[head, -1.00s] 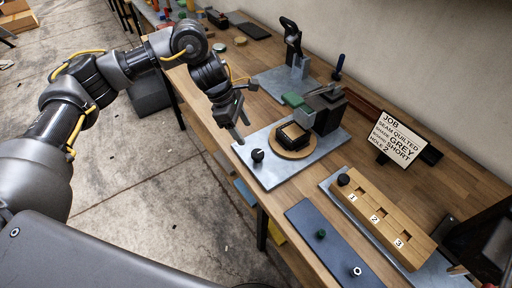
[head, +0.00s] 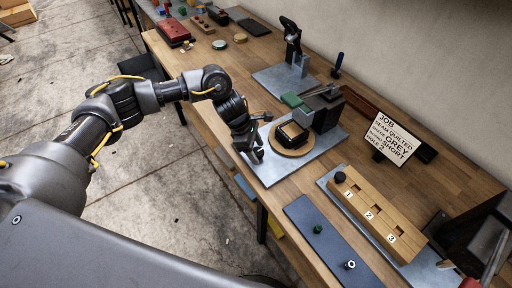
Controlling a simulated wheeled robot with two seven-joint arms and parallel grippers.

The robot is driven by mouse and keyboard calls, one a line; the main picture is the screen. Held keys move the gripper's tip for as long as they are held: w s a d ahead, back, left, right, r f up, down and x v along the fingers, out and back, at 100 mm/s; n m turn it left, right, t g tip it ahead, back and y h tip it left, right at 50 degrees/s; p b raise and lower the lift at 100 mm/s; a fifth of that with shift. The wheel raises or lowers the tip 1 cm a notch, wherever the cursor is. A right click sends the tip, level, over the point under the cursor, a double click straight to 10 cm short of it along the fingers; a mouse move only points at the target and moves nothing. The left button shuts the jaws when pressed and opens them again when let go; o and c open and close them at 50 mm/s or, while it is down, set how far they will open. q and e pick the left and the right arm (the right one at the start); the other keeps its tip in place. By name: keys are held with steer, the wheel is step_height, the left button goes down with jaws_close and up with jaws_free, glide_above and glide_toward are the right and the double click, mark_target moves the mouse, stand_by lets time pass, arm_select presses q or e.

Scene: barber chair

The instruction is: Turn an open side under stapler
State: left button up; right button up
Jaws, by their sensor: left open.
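The stapler (head: 325,106), a dark block with a green nose (head: 291,99), stands at the back of a grey metal plate (head: 275,175). In front of it is a round wooden turntable (head: 275,146) carrying a square black-framed piece (head: 292,134) with a tan centre. One corner of the piece is near the stapler's nose; whether a side lies under it I cannot tell. My left gripper (head: 256,154) is open, pointing down at the plate's left corner, around or beside the black knob there, which its fingers mostly hide. My right gripper is not in view.
A job card (head: 391,137) reads seam quilted, grey, short, hole 2. A numbered wooden block (head: 377,215) with a black knob and a dark mat (head: 325,235) with small green and white parts lie at the front right. A black clamp stand (head: 292,45) rises behind.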

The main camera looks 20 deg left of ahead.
arm_select(q)
steer(key=c, duration=1)
steer(key=shift+o, duration=0.2)
